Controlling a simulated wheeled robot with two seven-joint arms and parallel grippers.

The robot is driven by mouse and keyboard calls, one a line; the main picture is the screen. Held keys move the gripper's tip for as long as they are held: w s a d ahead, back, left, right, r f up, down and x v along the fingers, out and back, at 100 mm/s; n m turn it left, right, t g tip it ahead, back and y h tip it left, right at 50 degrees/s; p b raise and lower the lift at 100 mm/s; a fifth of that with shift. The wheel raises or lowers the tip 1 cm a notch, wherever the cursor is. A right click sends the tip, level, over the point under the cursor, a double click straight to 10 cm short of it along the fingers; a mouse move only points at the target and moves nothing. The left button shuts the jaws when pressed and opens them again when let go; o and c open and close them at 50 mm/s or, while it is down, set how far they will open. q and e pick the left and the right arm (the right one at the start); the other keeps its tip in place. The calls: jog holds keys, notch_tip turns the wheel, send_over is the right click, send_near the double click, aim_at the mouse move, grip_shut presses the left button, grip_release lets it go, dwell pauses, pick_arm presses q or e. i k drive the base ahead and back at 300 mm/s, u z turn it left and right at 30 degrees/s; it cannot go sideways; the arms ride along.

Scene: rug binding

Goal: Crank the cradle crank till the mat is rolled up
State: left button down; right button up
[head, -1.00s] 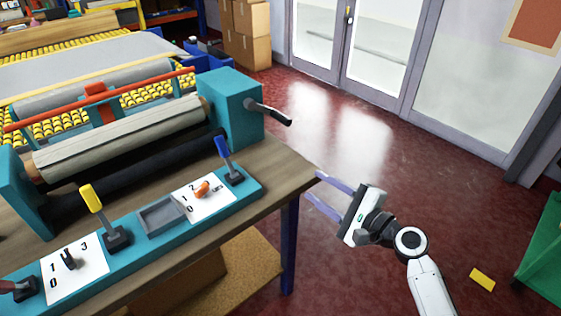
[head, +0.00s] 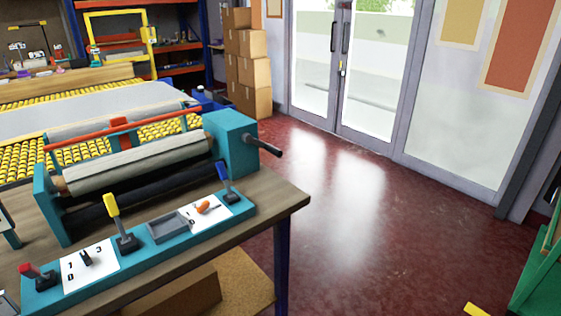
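The cradle crank (head: 264,146) is a dark handle sticking out from the right side of the teal end housing (head: 234,142) on the machine. A pale roll (head: 140,163) lies between the teal end housings, with a dark roller (head: 150,190) below it. I cannot tell whether the pale roll is the mat. A grey sheet (head: 60,118) lies flat behind the machine on yellow rollers. Neither of my grippers shows in the head view.
A teal control strip with yellow (head: 112,206), blue (head: 223,172) and red levers runs along the wooden table's (head: 270,205) front. Red floor (head: 370,220) is free right of the table. Boxes (head: 252,70) stand at the back. A green object (head: 540,275) is at the right edge.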

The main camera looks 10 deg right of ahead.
aim_at(247, 138)
jog(key=z, duration=1.05)
jog(key=i, duration=0.55)
jog(key=u, duration=1.1)
